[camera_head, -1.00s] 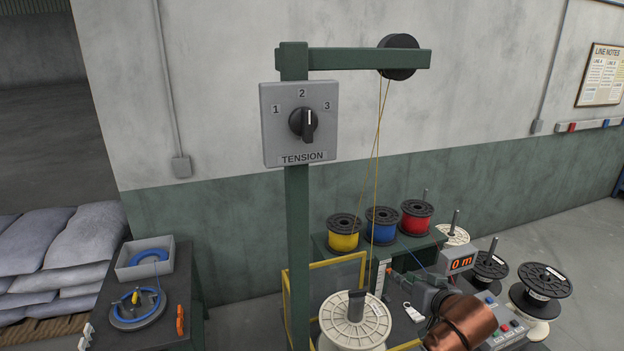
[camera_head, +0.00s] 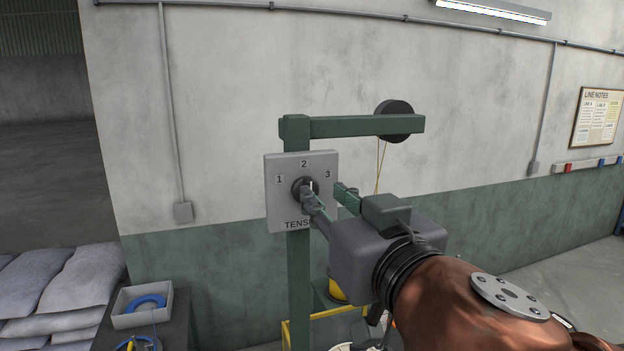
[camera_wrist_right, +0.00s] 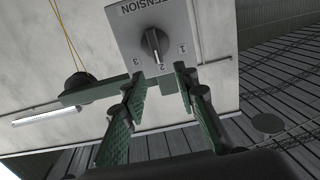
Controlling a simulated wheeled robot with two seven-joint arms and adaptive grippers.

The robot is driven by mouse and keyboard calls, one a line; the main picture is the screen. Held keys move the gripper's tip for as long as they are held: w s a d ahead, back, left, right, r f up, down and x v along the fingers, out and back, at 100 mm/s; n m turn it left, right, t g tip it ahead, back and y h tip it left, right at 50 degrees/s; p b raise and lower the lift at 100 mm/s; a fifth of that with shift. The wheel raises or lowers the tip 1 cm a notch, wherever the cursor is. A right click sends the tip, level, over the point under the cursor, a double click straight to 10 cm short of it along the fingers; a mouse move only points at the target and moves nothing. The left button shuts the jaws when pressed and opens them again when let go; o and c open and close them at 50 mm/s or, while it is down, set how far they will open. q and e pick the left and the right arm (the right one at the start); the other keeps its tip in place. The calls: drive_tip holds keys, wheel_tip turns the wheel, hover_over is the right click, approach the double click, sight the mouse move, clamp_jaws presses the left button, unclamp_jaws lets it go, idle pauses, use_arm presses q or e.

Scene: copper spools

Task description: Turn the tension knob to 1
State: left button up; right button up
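The tension knob (camera_head: 299,186) is black and round with a raised bar, on a grey plate (camera_head: 273,209) marked 1, 2, 3 and TENSION. Its white mark points up, about at 2. My right gripper (camera_head: 324,190) is in front of the plate, and one finger hides part of the knob. In the right wrist view the plate is upside down; the knob (camera_wrist_right: 153,43) lies beyond the open fingertips (camera_wrist_right: 169,76), with its bar towards 2. The fingers are apart with nothing between them; I cannot tell whether one touches the plate. My left gripper is not in view.
The plate hangs on a green post (camera_head: 299,290) with an arm carrying a black pulley (camera_head: 395,121) and yellow wire. A grey bin (camera_head: 142,305) with a blue ring stands lower left, beside grey sacks (camera_head: 72,283). The space left of the plate is clear.

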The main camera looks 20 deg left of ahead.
sight(311, 182)
drive_tip(key=p+x, duration=0.2)
drive_tip(key=x, duration=0.4)
drive_tip(key=shift+w+r, duration=0.1)
drive_tip(key=shift+w, duration=0.05)
drive_tip(key=shift+w+a+p, duration=0.3)
drive_tip(key=shift+w+p, duration=0.05)
drive_tip(key=shift+c, duration=0.3)
clamp_jaws()
